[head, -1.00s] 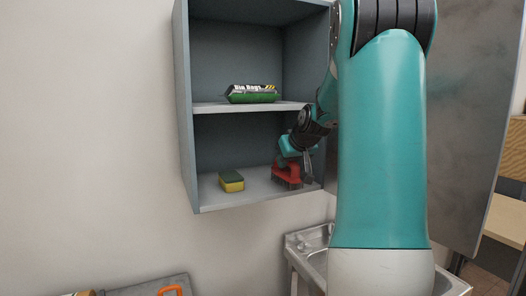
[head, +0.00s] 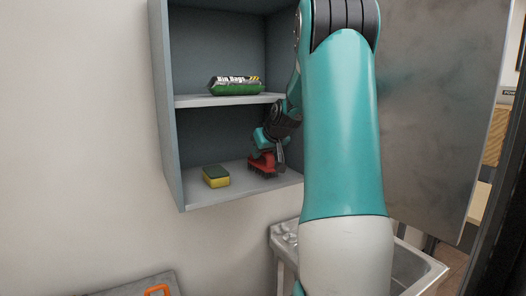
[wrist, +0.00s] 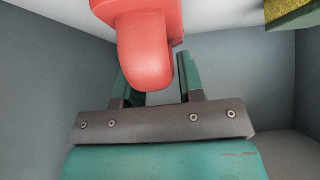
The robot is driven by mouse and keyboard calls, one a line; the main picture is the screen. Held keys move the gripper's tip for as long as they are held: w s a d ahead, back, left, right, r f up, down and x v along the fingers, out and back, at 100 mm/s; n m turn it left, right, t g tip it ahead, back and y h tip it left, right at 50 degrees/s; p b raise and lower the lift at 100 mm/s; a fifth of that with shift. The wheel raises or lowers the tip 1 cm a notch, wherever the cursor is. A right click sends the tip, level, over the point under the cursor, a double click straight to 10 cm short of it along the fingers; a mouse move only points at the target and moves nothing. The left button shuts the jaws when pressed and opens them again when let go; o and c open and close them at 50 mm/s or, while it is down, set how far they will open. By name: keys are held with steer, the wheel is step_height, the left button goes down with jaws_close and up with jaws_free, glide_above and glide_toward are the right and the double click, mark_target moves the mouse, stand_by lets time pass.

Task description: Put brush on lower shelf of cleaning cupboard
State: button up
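The red brush (head: 265,161) is on or just over the lower shelf (head: 240,189) of the grey-blue cupboard; I cannot tell whether its bristles touch the board. In the wrist view the rounded red handle (wrist: 147,50) juts out in front of the gripper's two fingers (wrist: 158,78) and hides part of the left one.
A yellow and green sponge (head: 216,176) lies left of the brush on the lower shelf. Bin bags (head: 236,86) lie on the upper shelf (head: 200,100). The cupboard door (head: 440,110) stands open at right. A metal sink (head: 410,268) is below.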

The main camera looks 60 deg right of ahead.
steer(key=shift+o, duration=1.1)
steer(key=shift+r, duration=0.25)
steer(key=shift+s+r, duration=0.2)
steer(key=shift+s, duration=0.15)
steer(key=b+v, duration=0.2)
steer(key=v, duration=0.1)
steer(key=shift+s+a+r, duration=0.15)
steer(key=shift+s+a, duration=0.05)
steer(key=s+a+b, duration=0.4)
steer(key=s+a, duration=0.2)
steer(key=s, duration=0.4)
steer(key=shift+s+r+b, duration=0.3)
steer(key=shift+s+b, duration=0.1)
steer(key=shift+w+a, duration=0.1)
